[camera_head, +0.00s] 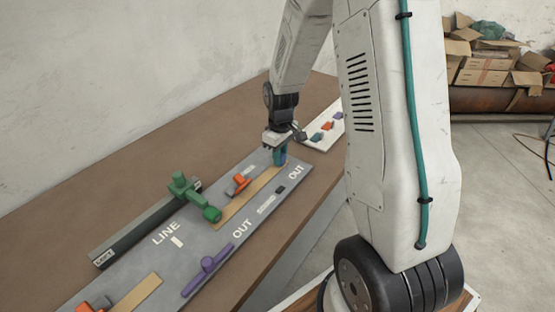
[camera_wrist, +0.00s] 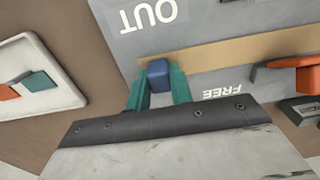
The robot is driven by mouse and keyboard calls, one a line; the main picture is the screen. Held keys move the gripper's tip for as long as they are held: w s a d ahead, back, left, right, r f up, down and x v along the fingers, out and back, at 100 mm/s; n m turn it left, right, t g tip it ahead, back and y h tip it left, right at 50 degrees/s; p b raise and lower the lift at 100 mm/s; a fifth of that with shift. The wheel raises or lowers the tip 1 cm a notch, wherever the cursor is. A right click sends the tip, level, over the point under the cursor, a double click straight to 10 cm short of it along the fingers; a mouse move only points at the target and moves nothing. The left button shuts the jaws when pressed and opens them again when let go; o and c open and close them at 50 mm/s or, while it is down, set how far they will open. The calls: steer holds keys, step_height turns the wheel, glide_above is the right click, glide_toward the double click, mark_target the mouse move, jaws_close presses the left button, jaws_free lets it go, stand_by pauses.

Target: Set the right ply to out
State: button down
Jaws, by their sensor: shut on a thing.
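In the wrist view, my gripper (camera_wrist: 158,82) has its teal fingers closed on a small blue block (camera_wrist: 159,73). The block is at the left end of a tan strip (camera_wrist: 225,53), near the white OUT lettering (camera_wrist: 148,12). In the head view, my gripper (camera_head: 279,158) is at the far right end of the tan strip (camera_head: 247,199), close to the right OUT label (camera_head: 297,172). The block is hidden by the fingers there. Which part is the right ply is not marked.
An orange piece (camera_head: 238,184) lies beside the strip. A green handle (camera_head: 190,194), a dark bar (camera_head: 140,233) and a purple handle (camera_head: 207,269) are on the grey board. A white panel with small coloured pieces (camera_head: 338,115) lies beyond it.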

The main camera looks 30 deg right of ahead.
steer(key=shift+w+d, duration=0.15)
steer(key=shift+d, duration=0.05)
steer(key=c, duration=1.5)
jaws_free()
steer(key=shift+c, duration=0.2)
steer(key=o, duration=0.3)
steer(key=shift+d, duration=0.2)
steer(key=shift+a, duration=0.15)
steer(key=shift+r, duration=0.3)
step_height(320, 180, up, 7)
steer(key=shift+r, duration=0.15)
